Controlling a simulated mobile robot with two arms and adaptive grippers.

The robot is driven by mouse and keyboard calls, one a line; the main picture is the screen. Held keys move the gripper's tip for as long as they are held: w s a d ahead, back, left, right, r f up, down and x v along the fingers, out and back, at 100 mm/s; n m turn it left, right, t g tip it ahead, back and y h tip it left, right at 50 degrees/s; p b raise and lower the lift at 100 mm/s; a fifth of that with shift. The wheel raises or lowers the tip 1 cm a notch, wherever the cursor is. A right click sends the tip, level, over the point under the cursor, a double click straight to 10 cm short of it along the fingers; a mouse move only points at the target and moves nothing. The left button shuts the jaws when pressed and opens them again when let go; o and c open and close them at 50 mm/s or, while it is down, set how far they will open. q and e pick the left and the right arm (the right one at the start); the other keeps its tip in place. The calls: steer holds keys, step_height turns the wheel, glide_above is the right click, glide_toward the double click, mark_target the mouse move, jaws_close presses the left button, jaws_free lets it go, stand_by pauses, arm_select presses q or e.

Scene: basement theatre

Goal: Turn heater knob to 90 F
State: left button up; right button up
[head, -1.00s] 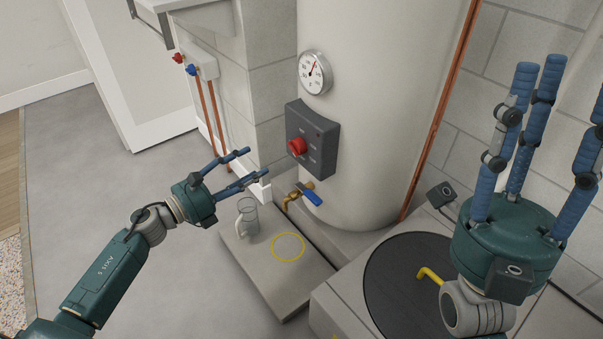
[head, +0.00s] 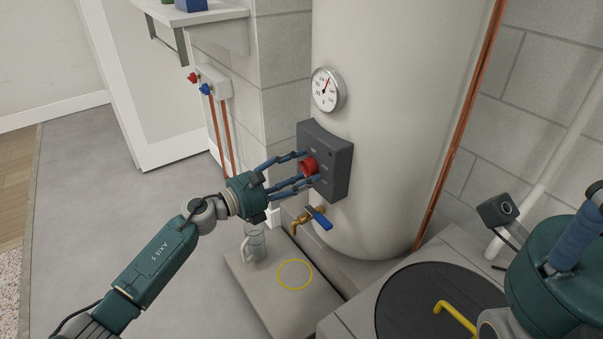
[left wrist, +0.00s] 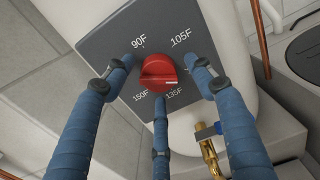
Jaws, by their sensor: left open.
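The red heater knob (head: 308,166) sits on a dark grey control box (head: 335,160) on the tank's front. In the left wrist view the knob (left wrist: 158,72) has a white mark at its lower right side. The label 90F is at its upper left, 105F at upper right, 135F below right and 150F below left. Another label at right is hidden behind a finger. My left gripper (head: 311,167) is open, its three fingers spread around the knob; I cannot tell whether they touch it. My right gripper (head: 560,255) is at the right edge, its fingertips out of frame.
The pale tank (head: 400,120) carries a round gauge (head: 327,89) above the box. A brass tap (head: 303,220) with a blue lever is below. A clear jug (head: 254,243) and a yellow ring (head: 295,274) are on a low slab (head: 262,295). A round dark cover (head: 400,305) lies at right.

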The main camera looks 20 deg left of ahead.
arm_select(q)
steer(key=c, duration=1.1)
steer(key=shift+c, duration=0.2)
